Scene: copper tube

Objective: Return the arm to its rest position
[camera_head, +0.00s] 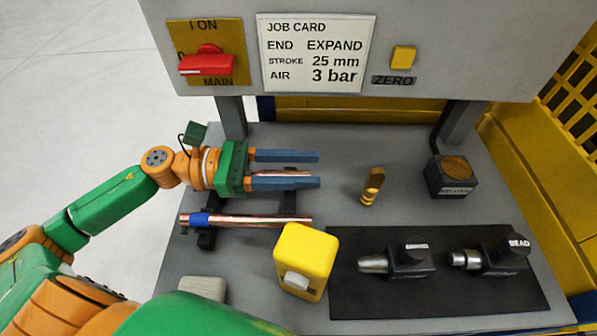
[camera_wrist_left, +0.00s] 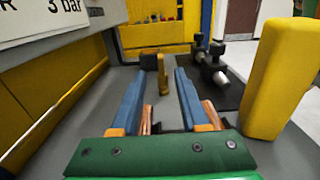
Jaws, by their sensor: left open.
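My left arm comes in from the left over the grey bench. Its gripper (camera_head: 318,170) is open, with two blue fingers spread apart and pointing right. A copper tube (camera_head: 295,172) shows partly between and under the fingers, on a dark rack; I cannot tell if they touch it. A second copper tube (camera_head: 260,219) with a blue band lies on the rack nearer to me. In the left wrist view the open fingers (camera_wrist_left: 160,75) have copper (camera_wrist_left: 212,115) showing below them. My right gripper is not in view.
A yellow block-shaped device (camera_head: 308,248) stands close to the near tube. A brass piece (camera_head: 372,186) stands right of the fingers. A black mat (camera_head: 440,300) holds two tools, one marked BEAD (camera_head: 505,252). A grey panel with a red switch (camera_head: 207,62) overhangs the back.

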